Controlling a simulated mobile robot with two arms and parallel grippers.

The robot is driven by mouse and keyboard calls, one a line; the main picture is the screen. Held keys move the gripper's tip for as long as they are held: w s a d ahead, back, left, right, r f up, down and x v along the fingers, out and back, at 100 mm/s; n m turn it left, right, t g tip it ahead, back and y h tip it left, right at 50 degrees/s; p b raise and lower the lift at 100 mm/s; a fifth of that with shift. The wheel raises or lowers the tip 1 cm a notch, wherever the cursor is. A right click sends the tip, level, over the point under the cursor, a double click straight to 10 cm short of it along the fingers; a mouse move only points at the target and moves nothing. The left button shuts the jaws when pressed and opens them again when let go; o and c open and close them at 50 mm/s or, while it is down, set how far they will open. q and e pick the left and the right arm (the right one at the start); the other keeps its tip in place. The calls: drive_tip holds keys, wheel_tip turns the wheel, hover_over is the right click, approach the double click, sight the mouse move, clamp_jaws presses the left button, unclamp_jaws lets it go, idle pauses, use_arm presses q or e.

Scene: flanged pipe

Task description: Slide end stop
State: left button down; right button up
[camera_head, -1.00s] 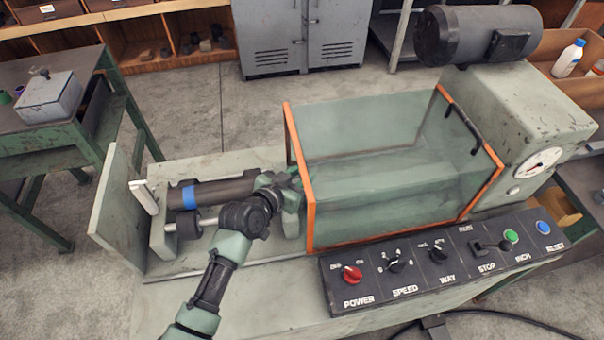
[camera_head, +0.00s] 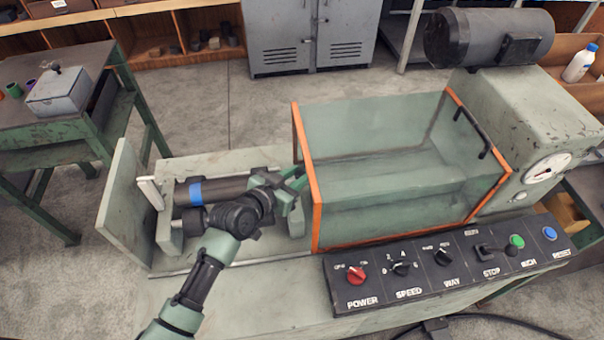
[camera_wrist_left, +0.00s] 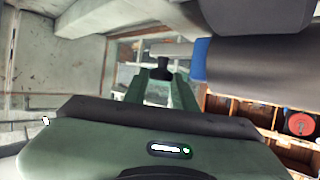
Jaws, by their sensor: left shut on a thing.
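A dark pipe (camera_head: 222,189) with a blue band (camera_head: 195,192) lies across the pale green bench at the left of the machine. At its left end stand an upright bracket with a white bar (camera_head: 151,193) and a large pale plate (camera_head: 126,205). Which part is the end stop is not clear. My left gripper (camera_head: 292,187) is at the pipe's right end, beside the orange-framed guard. In the left wrist view its green fingers (camera_wrist_left: 161,88) are shut on a small dark knob (camera_wrist_left: 161,68), close to the pipe (camera_wrist_left: 258,70). My right gripper is not in view.
The clear guard (camera_head: 390,165) stands directly right of my left gripper. A control panel (camera_head: 440,262) with knobs and buttons runs along the front. A green side table (camera_head: 60,130) stands at the left. The floor behind the bench is clear.

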use_arm(q)
drive_tip(key=shift+f, duration=0.15)
drive_tip(key=c, duration=1.2)
unclamp_jaws()
drive_tip(key=shift+o, duration=0.2)
drive_tip(key=b+v, duration=0.1)
drive_tip(key=v, duration=0.7)
